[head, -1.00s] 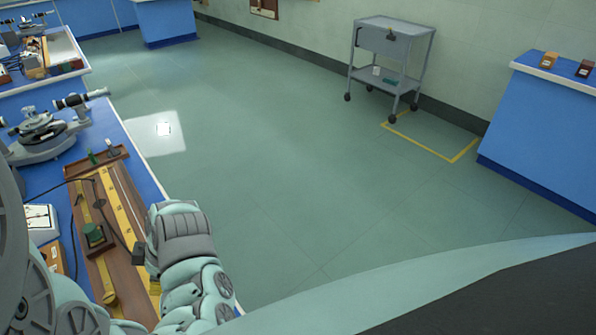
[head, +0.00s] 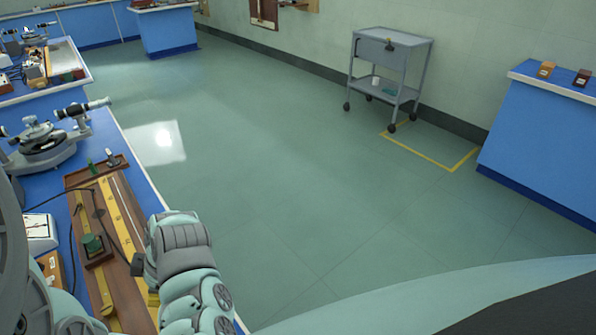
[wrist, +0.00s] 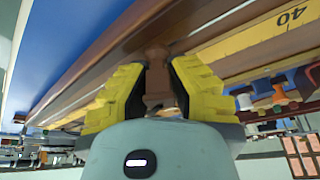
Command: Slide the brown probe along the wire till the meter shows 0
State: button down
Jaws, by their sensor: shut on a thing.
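The brown probe (wrist: 157,92) is upright between the yellow fingers of my gripper (wrist: 156,70) in the wrist view. The fingers are shut on it, and its tip is near the wooden board's edge strip. In the head view my gripper (head: 145,280) is over the near right side of the board (head: 118,268), with the probe mostly hidden. The wire cannot be clearly made out against the yellow scales (head: 122,215). The white meter (head: 40,230) is at the left, cut off by my arm; its reading cannot be told. A "40" mark shows in the wrist view.
A green-topped knob (head: 92,243) sits on a small block on the board. Dark leads run across the board. A spectrometer (head: 45,140) stands further along the blue bench. The floor to the right is clear up to a grey trolley (head: 392,65).

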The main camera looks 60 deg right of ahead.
jog(key=shift+s, duration=0.1)
jog(key=c, duration=1)
grip_release()
jog(key=shift+o, duration=0.2)
